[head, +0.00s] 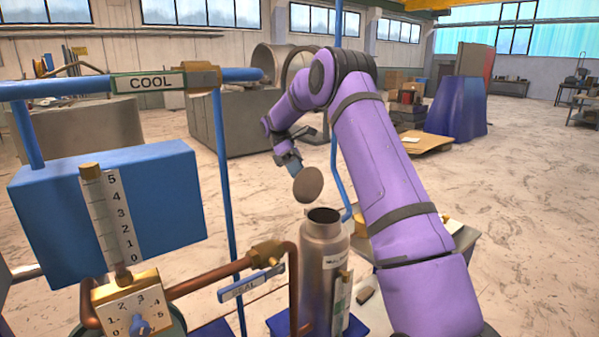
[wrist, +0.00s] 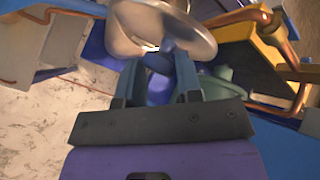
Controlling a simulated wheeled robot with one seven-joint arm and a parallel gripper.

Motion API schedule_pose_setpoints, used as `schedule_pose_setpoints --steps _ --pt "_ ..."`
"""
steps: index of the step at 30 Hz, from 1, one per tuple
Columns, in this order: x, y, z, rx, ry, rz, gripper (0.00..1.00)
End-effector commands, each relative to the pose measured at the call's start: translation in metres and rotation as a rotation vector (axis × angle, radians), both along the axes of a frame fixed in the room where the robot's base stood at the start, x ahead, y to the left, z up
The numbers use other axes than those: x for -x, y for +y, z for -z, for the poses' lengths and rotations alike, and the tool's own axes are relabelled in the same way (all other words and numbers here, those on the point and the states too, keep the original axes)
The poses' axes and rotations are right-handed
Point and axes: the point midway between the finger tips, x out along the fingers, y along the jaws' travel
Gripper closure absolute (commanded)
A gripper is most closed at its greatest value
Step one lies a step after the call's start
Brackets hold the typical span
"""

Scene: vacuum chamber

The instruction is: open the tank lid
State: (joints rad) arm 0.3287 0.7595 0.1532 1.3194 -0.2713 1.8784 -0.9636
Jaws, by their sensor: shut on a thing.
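The tank (head: 318,262) is a grey metal cylinder with a narrow neck and a label, low in the middle of the head view. Its round mouth is uncovered and dark inside. The lid (head: 308,184), a brownish round disc, is clear of the mouth, above it and slightly left, steeply tilted. My gripper (head: 293,163) is shut on the lid from its upper left side. In the wrist view the lid (wrist: 140,22) is a large shiny disc beyond the blue fingers. Its small blue-grey knob (wrist: 177,45) shows near the fingertips; the exact contact is partly hidden.
A copper pipe (head: 205,283) with a valve handle (head: 250,286) runs close left of the tank. A blue box (head: 165,205) with a numbered scale and a pipe labelled COOL (head: 150,82) stand farther left. A thin blue post (head: 228,190) rises between. Open floor lies behind.

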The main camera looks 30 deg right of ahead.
Motion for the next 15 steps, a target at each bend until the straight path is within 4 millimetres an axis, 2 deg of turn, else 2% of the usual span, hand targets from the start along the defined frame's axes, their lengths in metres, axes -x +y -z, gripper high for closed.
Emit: schedule_pose_setpoints --steps 1,15 --pt "0.0018 -0.0049 0.0135 0.001 0.036 0.005 1.0" --pt "-0.0016 -0.0068 0.0174 0.005 0.109 0.008 1.0"
